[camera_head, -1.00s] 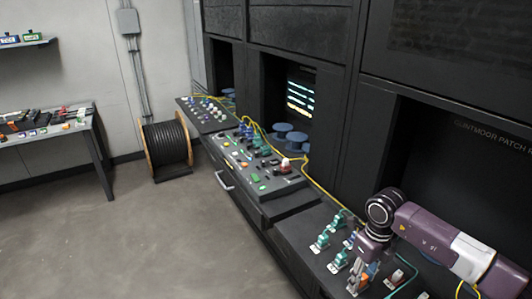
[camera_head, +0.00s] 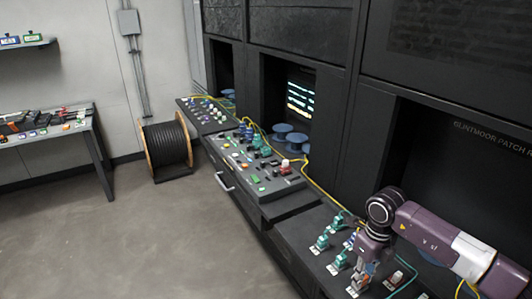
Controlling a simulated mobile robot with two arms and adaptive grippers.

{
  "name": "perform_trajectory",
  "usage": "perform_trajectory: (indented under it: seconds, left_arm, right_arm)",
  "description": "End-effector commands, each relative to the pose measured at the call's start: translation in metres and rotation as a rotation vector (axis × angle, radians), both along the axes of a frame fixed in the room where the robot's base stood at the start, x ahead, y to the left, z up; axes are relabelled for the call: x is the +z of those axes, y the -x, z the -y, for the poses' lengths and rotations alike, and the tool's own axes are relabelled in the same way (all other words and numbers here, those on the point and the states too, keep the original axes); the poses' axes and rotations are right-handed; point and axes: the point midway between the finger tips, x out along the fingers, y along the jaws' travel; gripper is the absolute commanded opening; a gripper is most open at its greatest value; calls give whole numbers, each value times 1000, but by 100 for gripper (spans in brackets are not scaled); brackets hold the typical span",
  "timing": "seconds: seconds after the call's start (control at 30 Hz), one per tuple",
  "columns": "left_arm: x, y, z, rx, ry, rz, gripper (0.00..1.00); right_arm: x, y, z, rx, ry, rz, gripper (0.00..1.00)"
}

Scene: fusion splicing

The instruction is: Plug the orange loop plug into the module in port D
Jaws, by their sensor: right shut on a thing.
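My right gripper (camera_head: 362,276) reaches down onto the dark panel at the lower right. It is shut on a small orange thing, taken as the orange loop plug (camera_head: 357,283), which is mostly hidden by the fingers and very small. Several teal modules stand on white-labelled ports of the panel (camera_head: 296,240), among them one at the left (camera_head: 321,243) and one nearer the gripper (camera_head: 339,262). I cannot read which port is D, nor tell whether the plug touches a module. My left gripper is not in view.
A teal cable (camera_head: 406,268) curves close right of my right gripper. A yellow cable (camera_head: 319,187) runs along the back. A grey console (camera_head: 262,180) with many small parts is further left. A cable drum (camera_head: 167,147) and side table (camera_head: 45,133) stand beyond open floor.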

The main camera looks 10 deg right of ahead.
Motion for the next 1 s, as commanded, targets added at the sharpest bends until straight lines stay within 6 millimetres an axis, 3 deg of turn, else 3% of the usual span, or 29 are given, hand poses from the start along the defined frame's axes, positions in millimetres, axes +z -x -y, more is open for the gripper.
perform_trajectory:
  seconds: [1.0]
  left_arm:
    - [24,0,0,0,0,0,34]
  right_arm:
    - [43,0,0,0,0,0,0]
